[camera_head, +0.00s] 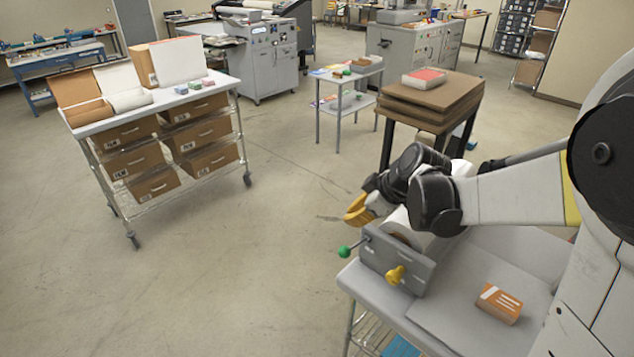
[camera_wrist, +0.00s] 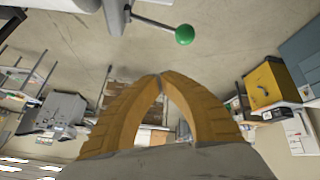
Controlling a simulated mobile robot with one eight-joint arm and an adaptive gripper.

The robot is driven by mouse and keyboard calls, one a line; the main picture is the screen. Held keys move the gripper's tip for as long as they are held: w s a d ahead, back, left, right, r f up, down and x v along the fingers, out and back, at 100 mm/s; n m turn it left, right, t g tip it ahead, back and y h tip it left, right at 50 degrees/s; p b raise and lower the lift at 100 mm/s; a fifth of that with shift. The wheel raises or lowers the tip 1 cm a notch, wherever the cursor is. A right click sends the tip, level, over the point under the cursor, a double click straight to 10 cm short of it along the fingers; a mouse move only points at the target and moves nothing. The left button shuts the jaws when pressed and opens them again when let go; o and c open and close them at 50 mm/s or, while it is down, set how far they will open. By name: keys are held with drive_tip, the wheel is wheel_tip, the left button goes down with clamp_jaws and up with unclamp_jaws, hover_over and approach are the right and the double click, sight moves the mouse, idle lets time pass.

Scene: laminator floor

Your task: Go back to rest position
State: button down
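My gripper (camera_head: 357,211) has yellow-orange fingers and hangs at the left end of my arm, beside a grey roller device (camera_head: 393,262) on the near table. In the wrist view my gripper (camera_wrist: 160,77) shows its two fingers curving together, with the tips meeting and nothing seen between them. The device's green ball knob (camera_head: 344,251) is just below and left of the fingers in the head view. The knob also shows in the wrist view (camera_wrist: 184,34), apart from the fingertips. My arm is extended over the device and partly hides its white roll.
The device has a yellow knob (camera_head: 396,275). An orange-and-white box (camera_head: 499,303) lies on the near table (camera_head: 443,308). A cart with cardboard drawers (camera_head: 155,155) stands left. Stacked brown boards (camera_head: 433,95) are behind my arm. The floor (camera_head: 255,240) between cart and table is clear.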

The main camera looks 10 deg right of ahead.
drive_tip(key=s+f+m+t+h+b, duration=0.1)
drive_tip(key=s+f+m+h+b, duration=0.3)
drive_tip(key=s+f+m+b, duration=0.7)
drive_tip(key=s+f+b, duration=0.8)
drive_tip(key=s+b, duration=0.2)
drive_tip(key=b, duration=0.4)
drive_tip(key=shift+s+a+t+b, duration=0.25)
drive_tip(key=shift+s+t+b, duration=0.05)
drive_tip(key=shift+b, duration=0.1)
drive_tip(key=w+d+r+n+g+y+p, duration=0.1)
drive_tip(key=w+r+n+g+p, duration=0.2)
drive_tip(key=w+r+p, duration=0.6)
drive_tip(key=w+d+r+n+g+y+p, duration=0.1)
drive_tip(key=w+r+n+g+p, duration=0.2)
drive_tip(key=w+r+p, duration=0.7)
wheel_tip(320, 180, up, 7)
drive_tip(key=p, duration=1.4)
drive_tip(key=shift+d+r+n+g+y, duration=0.15)
drive_tip(key=shift+d+n+g+y, duration=0.15)
drive_tip(key=shift+d+n+g, duration=0.1)
